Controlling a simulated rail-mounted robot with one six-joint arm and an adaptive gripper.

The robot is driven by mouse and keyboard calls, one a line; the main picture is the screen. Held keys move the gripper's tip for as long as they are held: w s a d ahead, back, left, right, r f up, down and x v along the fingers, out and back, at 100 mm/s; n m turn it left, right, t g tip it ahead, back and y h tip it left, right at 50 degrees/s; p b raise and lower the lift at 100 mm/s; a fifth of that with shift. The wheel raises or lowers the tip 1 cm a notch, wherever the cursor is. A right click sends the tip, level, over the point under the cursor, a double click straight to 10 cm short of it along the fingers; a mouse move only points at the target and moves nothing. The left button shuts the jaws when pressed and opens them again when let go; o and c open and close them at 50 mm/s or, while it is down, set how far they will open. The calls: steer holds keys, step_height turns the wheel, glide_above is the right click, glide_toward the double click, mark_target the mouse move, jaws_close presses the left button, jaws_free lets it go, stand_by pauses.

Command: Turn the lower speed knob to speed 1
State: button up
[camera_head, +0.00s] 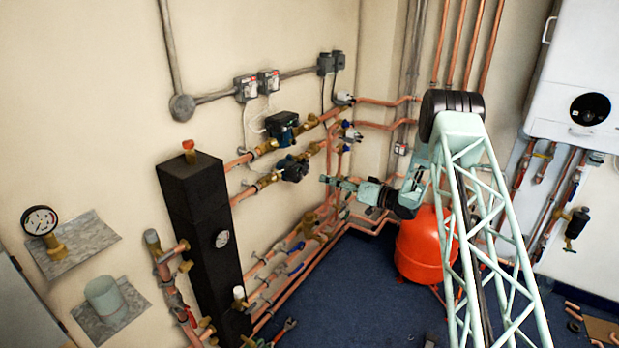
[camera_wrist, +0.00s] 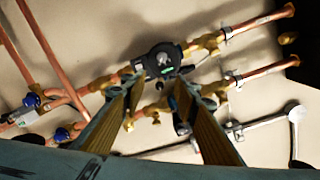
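The lower pump (camera_head: 293,168), dark with a blue body, sits on the lower copper line in the head view. In the wrist view, which looks upside down, its round black face (camera_wrist: 163,60) is near the top centre, with a small knob (camera_wrist: 163,59) at its middle and a green mark. The knob's setting is too small to read. My gripper (camera_head: 325,180) is to the right of this pump in the head view, pointing left. In the wrist view its two fingers (camera_wrist: 157,80) stand apart with nothing held, and their tips appear just below the pump face.
The upper pump (camera_head: 282,125) sits above the lower one. Copper pipes with brass valves (camera_head: 308,222) run along the wall. A black column (camera_head: 197,215) stands to the left, and a red tank (camera_head: 420,247) stands behind my arm. Grey conduit (camera_wrist: 262,121) crosses the wall.

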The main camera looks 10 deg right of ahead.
mark_target(303, 177)
steer(key=shift+s+d+f+y, duration=0.3)
steer(key=shift+s+f, duration=0.2)
steer(key=shift+f, duration=0.2)
steer(key=shift+s+d+f+y, duration=0.15)
steer(key=shift+s+f+y, duration=0.3)
steer(key=shift+f, duration=0.25)
steer(key=shift+w+a, duration=0.1)
steer(key=shift+w, duration=0.05)
steer(key=x, duration=1.3)
steer(key=shift+w+a+f+p, duration=0.15)
steer(key=shift+f+p, duration=0.15)
steer(key=shift+p, duration=0.05)
steer(key=shift+c, duration=0.7)
steer(key=c, duration=0.7)
